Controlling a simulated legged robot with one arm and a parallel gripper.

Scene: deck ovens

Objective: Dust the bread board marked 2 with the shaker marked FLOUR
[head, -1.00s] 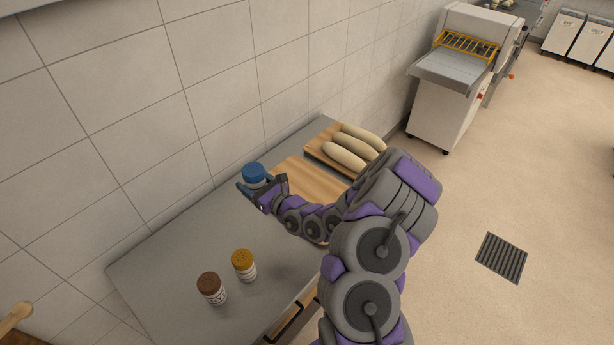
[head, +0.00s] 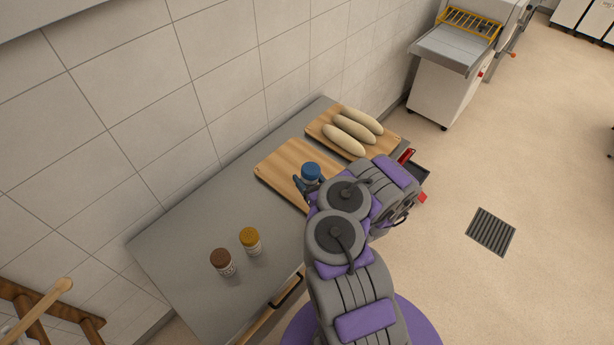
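My gripper (head: 301,186) is shut on a shaker with a blue lid (head: 311,171). The shaker looks about upright, above the empty wooden board (head: 274,168). Its label is hidden, so I cannot read whether it says FLOUR. My arm covers the right part of this board. A second wooden board (head: 317,135) lies behind it on the counter and bears three pale loaves (head: 353,129). No number can be read on either board. A brown-lidded shaker (head: 223,262) and a yellow-lidded shaker (head: 250,240) stand on the counter, their labels too small to read.
The grey counter (head: 185,240) runs along the tiled wall and is bare around the two standing shakers. A wooden rack (head: 60,310) is at the lower left. A red object (head: 406,156) and a dark tray (head: 418,177) show beyond my arm. A machine (head: 450,75) stands further back.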

